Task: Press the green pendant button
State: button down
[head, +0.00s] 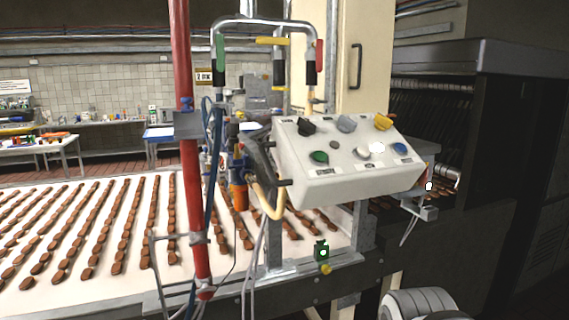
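A pale control box (347,181) is mounted on a metal frame over the right end of the conveyor. A green button (319,157) sits at the lower left of its sloped face, uncovered. A black knob, a grey knob and a yellow knob are along the top of the face. A whitish button, a bright white spot and a blue button are to the right of the green one. A small green box (321,250) with a bright spot is on the conveyor frame below.
A red post (187,130), hoses and cables stand left of the control box. A handle frame with green, yellow and red parts rises above it. Rows of brown pieces lie on the white conveyor (92,194). A dark machine (500,140) fills the right side.

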aim_at(321, 156)
jog(key=u, duration=0.9)
jog(key=k, duration=1)
jog(key=z, duration=0.7)
jog(key=i, duration=1)
